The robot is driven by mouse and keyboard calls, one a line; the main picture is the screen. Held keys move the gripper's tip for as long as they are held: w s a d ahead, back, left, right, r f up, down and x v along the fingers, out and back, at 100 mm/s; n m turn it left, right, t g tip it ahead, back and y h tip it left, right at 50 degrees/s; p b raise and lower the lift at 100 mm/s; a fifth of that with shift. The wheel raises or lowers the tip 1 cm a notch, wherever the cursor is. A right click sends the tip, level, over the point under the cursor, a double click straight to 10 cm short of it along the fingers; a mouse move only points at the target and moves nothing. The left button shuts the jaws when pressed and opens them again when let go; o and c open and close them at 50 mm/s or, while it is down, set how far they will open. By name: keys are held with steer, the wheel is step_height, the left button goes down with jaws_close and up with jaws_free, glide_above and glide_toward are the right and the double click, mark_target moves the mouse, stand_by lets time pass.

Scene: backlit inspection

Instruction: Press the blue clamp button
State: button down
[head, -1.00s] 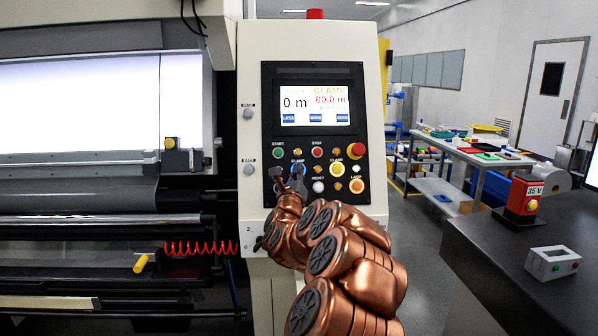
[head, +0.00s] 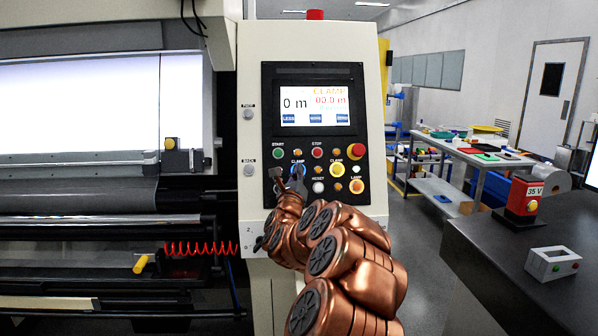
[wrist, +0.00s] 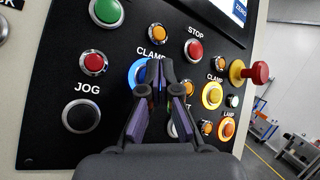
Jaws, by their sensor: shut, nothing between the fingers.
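The blue clamp button (head: 298,167) is on the black control panel, under the label CLAMP. In the wrist view the blue button (wrist: 133,75) shows a lit blue ring to the left of my fingers, which hide its right part. My gripper (head: 294,176) is in front of the panel at this button. In the wrist view my gripper (wrist: 160,70) has its fingertips together, with nothing between them, overlapping the button. I cannot tell whether the tips touch it.
Close by are an orange button (wrist: 157,33), a red STOP button (wrist: 194,50), a green START button (head: 278,153), the black JOG button (wrist: 81,116) and a yellow-ringed clamp button (head: 337,169). A red emergency knob (wrist: 260,72) sticks out at right. A dark counter (head: 500,270) stands right.

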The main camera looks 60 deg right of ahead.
steer(key=shift+w+d+f+b, duration=0.2)
steer(key=shift+d+b, duration=0.1)
steer(key=shift+b, duration=0.65)
steer(key=shift+s+a+b, duration=0.2)
steer(key=shift+b, duration=0.5)
steer(key=shift+a+r, duration=0.1)
steer(key=shift+r, duration=0.1)
steer(key=s+a+r+b, duration=0.2)
steer(key=s+a+b, duration=0.1)
steer(key=a+b, duration=0.1)
steer(key=shift+s+a+r, duration=0.15)
steer(key=shift+s+a, duration=0.05)
steer(key=shift+s, duration=0.1)
stand_by(0.9)
